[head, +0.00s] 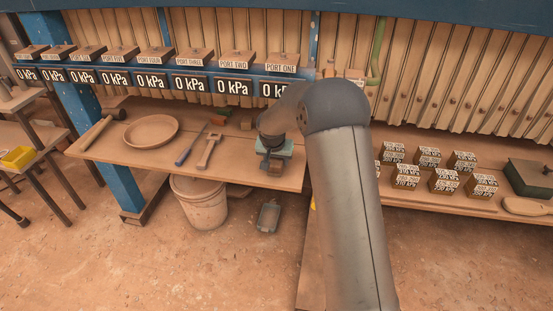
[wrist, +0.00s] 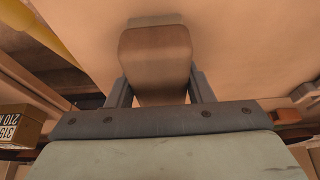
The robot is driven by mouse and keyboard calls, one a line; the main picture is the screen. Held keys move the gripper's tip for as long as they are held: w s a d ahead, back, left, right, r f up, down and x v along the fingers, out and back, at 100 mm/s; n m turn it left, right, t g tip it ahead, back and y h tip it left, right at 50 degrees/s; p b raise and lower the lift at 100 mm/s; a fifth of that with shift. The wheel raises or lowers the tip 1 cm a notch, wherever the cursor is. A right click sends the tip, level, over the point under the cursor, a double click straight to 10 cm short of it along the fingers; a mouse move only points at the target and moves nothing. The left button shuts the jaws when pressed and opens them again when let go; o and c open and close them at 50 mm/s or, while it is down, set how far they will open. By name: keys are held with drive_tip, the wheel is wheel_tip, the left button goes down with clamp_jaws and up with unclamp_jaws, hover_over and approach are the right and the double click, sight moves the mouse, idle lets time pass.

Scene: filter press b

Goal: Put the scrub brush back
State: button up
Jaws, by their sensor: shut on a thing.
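My gripper (head: 274,150) is over the right end of the wooden bench (head: 235,172). In the wrist view my gripper (wrist: 158,85) has its two fingers on either side of a brown block, which I take to be the scrub brush (wrist: 155,48). Its rounded end sticks out past the fingers, with a paler strip at the far edge. In the head view a dark brown end of the brush (head: 275,168) shows below the gripper. My arm hides part of the bench around it. I cannot tell whether the brush touches the bench.
On the bench lie a round dish (head: 151,131), a mallet (head: 97,131), a blue-handled tool (head: 190,148) and a wrench-like tool (head: 209,151). A bucket (head: 200,204) stands below. Several labelled blocks (head: 443,180) and a dark green box (head: 530,177) sit on the right shelf.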

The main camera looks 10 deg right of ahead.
drive_tip(key=o, duration=0.9)
drive_tip(key=shift+o, duration=0.2)
drive_tip(key=shift+r, duration=0.1)
drive_tip(key=shift+r, duration=0.3)
drive_tip(key=v, duration=1)
drive_tip(key=shift+s+a+r, duration=0.1)
drive_tip(key=shift+s+r, duration=0.1)
drive_tip(key=shift+s, duration=0.05)
drive_tip(key=shift+s+r, duration=0.2)
drive_tip(key=shift+r, duration=0.2)
drive_tip(key=s+d+n+g+y, duration=0.1)
drive_tip(key=s+n+g, duration=0.3)
drive_tip(key=s, duration=3.3)
drive_tip(key=shift+s+d+f+n+y, duration=0.2)
drive_tip(key=shift+s+d+n+y, duration=0.1)
drive_tip(key=shift+s+y, duration=0.1)
